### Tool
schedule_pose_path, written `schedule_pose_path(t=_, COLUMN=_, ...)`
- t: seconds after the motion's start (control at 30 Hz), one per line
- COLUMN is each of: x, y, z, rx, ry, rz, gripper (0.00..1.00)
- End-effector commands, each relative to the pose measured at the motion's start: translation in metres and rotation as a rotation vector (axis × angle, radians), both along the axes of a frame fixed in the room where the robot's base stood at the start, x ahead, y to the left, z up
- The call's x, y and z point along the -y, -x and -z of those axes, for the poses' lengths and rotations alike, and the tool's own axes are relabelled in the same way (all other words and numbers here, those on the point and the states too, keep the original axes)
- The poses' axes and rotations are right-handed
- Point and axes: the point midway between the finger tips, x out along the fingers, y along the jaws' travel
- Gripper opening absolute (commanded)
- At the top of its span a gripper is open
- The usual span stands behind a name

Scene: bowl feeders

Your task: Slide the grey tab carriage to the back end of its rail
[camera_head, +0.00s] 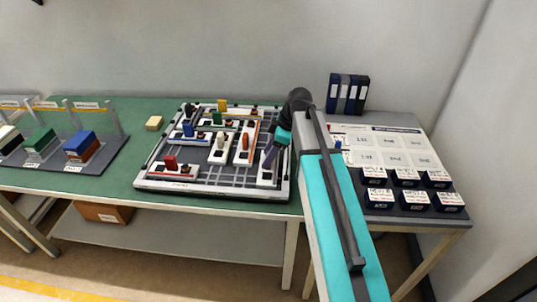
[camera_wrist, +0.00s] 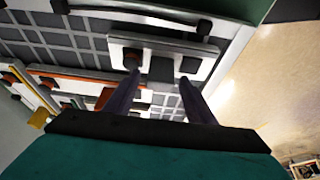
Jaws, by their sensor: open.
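A sliding-block board (camera_head: 215,190) lies on the green table and carries several rails and carriages with coloured tabs. At its right edge is a white carriage (camera_head: 266,183), partly hidden behind my arm. In the wrist view a white carriage (camera_wrist: 203,67) has a dark grey tab (camera_wrist: 161,69) standing up near its middle, with black knobs close by. My gripper (camera_wrist: 158,78) is open, its two fingers on either side of the grey tab; I cannot tell whether they touch it. In the head view my gripper (camera_head: 268,160) is low over the board's right side.
An orange tab (camera_head: 245,142) and a white tab (camera_head: 221,140) stand left of my gripper. Red (camera_head: 170,162), blue (camera_head: 188,129), green (camera_head: 217,118) and yellow (camera_head: 222,105) tabs are farther off. Labelled dark boxes (camera_head: 405,179) stand on the right table, with binders (camera_head: 347,94) behind.

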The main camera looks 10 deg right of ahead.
Motion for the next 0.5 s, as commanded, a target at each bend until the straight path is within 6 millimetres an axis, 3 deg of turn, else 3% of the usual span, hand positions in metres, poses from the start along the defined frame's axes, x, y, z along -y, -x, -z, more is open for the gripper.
schedule_pose_path(t=0.23, x=0.0002, y=0.0001, z=0.0003, rx=0.0, ry=0.0, rz=0.0, gripper=0.48)
schedule_pose_path(t=0.5, x=0.0006, y=0.0001, z=0.0001, rx=0.0, ry=0.0, rz=0.001, gripper=0.03)
